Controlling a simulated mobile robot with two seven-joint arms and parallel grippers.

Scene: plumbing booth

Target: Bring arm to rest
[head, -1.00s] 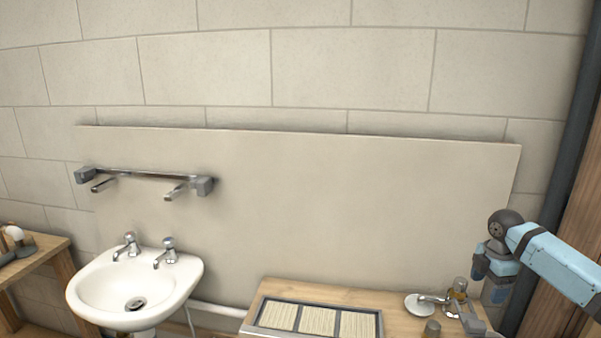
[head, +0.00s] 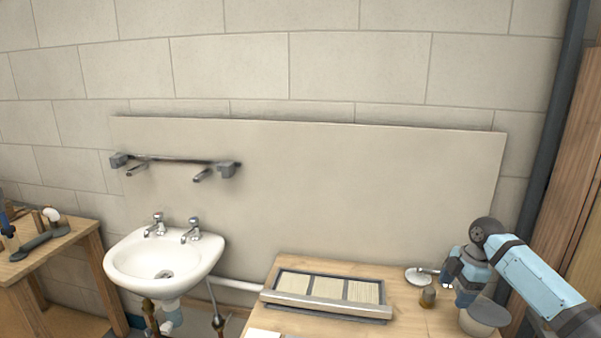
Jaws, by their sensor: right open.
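My right arm, light blue with dark joints, comes in from the right in the head view. My right gripper (head: 462,297) points down over the right end of the wooden bench (head: 384,327). It is open, with nothing seen between its fingers. It is near a small brass-coloured fitting (head: 428,297) and a grey round-topped container (head: 484,315). My left gripper does not show.
A framed tray with pale ribbed panels (head: 327,294) lies on the bench. A white sink (head: 165,260) with two taps hangs at the left below a wall rail (head: 180,160). Another wooden table (head: 48,254) with tools stands far left. A dark pipe (head: 548,150) runs up the wall at right.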

